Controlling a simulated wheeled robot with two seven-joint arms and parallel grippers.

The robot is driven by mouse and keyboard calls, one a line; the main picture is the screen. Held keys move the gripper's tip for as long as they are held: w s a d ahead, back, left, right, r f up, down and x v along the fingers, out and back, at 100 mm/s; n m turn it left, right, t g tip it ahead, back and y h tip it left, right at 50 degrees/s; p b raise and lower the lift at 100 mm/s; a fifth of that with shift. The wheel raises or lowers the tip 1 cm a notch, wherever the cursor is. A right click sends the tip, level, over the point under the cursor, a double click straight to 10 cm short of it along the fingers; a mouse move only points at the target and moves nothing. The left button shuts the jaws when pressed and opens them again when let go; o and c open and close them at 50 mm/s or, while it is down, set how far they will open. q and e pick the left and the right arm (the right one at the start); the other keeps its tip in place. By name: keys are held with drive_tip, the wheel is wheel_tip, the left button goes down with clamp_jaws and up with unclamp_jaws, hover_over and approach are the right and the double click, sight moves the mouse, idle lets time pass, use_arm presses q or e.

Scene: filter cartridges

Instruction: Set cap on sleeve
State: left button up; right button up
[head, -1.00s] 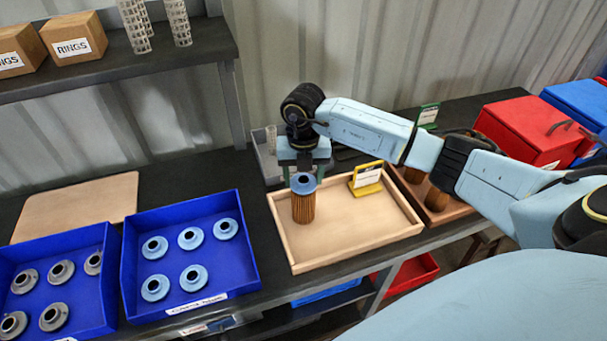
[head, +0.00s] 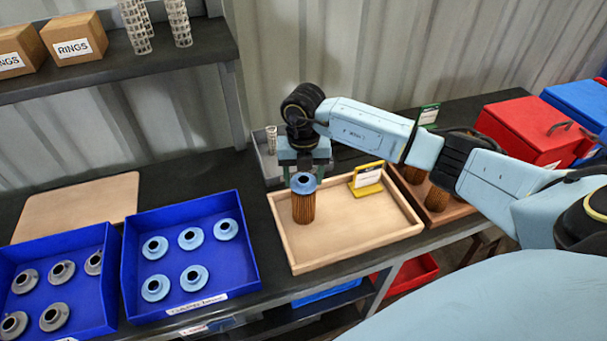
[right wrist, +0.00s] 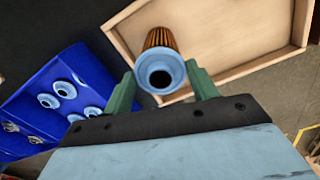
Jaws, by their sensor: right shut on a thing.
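A brown pleated sleeve (head: 303,209) stands upright in the left part of the pale wooden tray (head: 348,252). A light-blue cap (head: 304,185) with a dark centre hole is at its top end, in line with it. Whether the cap is fully seated I cannot tell. My right gripper (head: 303,176) reaches down from above and is shut on the cap. In the right wrist view the green fingers flank the cap (right wrist: 160,76), and the sleeve (right wrist: 160,38) shows beyond it. My left gripper is not in view.
A blue bin (head: 245,265) with several light-blue caps is left of the tray; another blue bin (head: 108,290) holds grey caps. A yellow sign holder (head: 368,180) stands at the tray's back right. A brown tray (head: 445,216) with pleated sleeves is to the right. A bare board (head: 75,205) lies left.

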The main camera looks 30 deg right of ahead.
drive_tip(key=shift+f+b, duration=0.5)
drive_tip(key=shift+f, duration=0.2)
idle(0.7)
drive_tip(key=o, duration=1)
wheel_tip(320, 180, up, 13)
drive_tip(key=shift+r, duration=0.2)
